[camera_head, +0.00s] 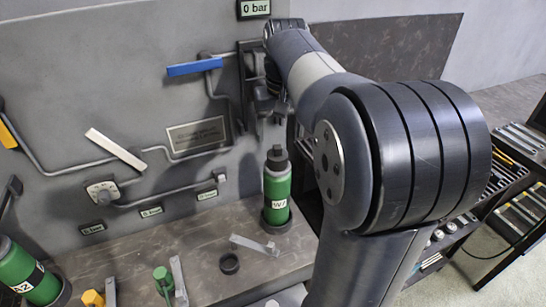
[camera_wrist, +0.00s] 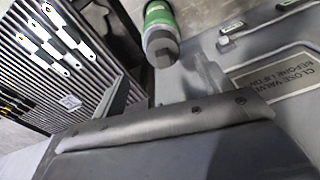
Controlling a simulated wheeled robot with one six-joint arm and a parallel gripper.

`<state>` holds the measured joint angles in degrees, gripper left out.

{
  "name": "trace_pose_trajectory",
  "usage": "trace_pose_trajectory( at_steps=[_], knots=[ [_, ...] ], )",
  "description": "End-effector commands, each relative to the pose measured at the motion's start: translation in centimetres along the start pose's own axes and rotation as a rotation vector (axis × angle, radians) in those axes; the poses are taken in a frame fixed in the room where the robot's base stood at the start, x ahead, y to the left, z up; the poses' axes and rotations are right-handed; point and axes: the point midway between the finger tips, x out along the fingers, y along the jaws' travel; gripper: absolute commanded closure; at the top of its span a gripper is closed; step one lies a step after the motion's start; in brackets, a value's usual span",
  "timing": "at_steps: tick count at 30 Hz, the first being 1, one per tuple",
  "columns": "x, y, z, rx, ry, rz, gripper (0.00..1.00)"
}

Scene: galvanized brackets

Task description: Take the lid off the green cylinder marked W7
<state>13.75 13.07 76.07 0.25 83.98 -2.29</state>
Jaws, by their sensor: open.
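The green cylinder marked W7 (camera_head: 277,187) stands upright in a dark round holder on the bench, close to the wall panel. Its black lid (camera_head: 277,156) is on top. In the wrist view the cylinder (camera_wrist: 158,14) shows at the top with its dark lid (camera_wrist: 161,47) towards me. My gripper (camera_head: 269,108) is above the lid in the head view, in front of the panel, and is apart from it. In the wrist view my gripper's fingers (camera_wrist: 160,88) are spread with nothing between them, and the lid lies beyond them.
The panel carries a blue handle (camera_head: 195,67), a white handle (camera_head: 115,149), pipes, an engraved plate (camera_head: 197,134) and a display (camera_head: 254,8) reading 0 bar. Another green cylinder (camera_head: 22,272) stands at left. A small black ring (camera_head: 229,263) and metal brackets (camera_head: 254,245) lie on the bench.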

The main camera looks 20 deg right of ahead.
Motion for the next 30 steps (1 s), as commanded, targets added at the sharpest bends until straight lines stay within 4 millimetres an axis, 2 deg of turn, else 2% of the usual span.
trace_pose_trajectory(
  at_steps=[3,11,19,23,29,30],
  knots=[
    [2.1,0.0,0.1,0.0,-0.004,0.0,0.26],
    [4.2,-0.1,-0.1,0.0,-0.001,0.0,0.26],
    [8.1,-0.3,-0.7,0.001,-0.004,0.0,0.26],
    [8.9,-0.3,-0.7,0.0,-0.001,0.0,0.26],
    [9.0,-0.3,-0.7,0.0,0.001,0.0,0.26],
    [8.9,-0.3,-0.7,0.0,0.001,0.0,0.29]
  ],
)
